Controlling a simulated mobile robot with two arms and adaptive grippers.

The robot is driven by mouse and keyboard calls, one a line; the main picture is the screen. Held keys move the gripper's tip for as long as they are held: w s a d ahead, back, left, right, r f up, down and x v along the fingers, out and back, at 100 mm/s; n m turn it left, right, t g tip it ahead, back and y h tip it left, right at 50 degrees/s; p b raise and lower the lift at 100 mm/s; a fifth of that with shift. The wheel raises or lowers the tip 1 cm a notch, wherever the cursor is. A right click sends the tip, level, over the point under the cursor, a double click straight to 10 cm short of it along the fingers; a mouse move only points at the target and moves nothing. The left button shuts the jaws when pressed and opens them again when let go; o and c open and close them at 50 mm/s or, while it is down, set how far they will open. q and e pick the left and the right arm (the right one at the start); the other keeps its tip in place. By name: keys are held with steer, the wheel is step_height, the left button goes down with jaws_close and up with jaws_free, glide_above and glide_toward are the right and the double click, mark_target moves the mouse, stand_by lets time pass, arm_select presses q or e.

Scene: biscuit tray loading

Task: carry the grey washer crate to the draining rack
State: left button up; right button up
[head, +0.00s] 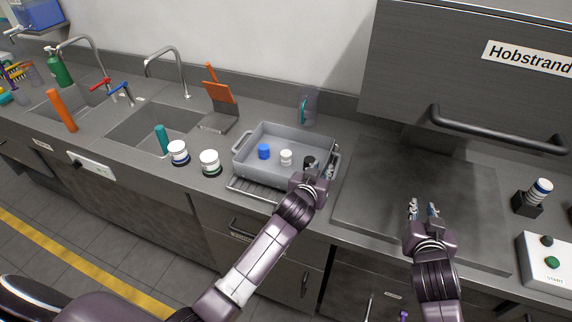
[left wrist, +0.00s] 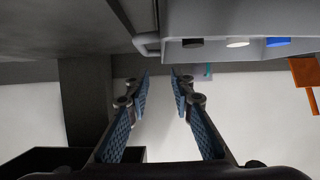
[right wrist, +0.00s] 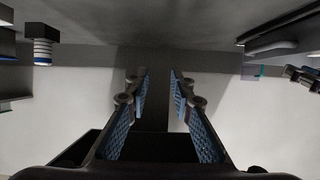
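The grey washer crate (head: 252,172) stands at the middle of the counter, over a dark ribbed rack (head: 243,187) that shows along its front edge; the crate hides most of this rack. Inside it are a blue item (head: 263,151), a white item (head: 286,158) and a black item partly behind my left gripper. My left gripper (head: 328,169) is at the crate's right end. In the left wrist view the open fingers (left wrist: 160,76) are empty, with the crate handle (left wrist: 147,46) near their tips. My right gripper (head: 424,210) is open and empty above the dark plate.
A dark flat plate (head: 375,205) lies right of the crate, under a hood (head: 470,70) with a bar handle. Two striped jars (head: 209,162) stand left of the crate, beside the sink (head: 135,125). A control box (head: 545,265) and a dark holder (head: 527,204) are at far right.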

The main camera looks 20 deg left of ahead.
steer(key=shift+v, duration=2.15)
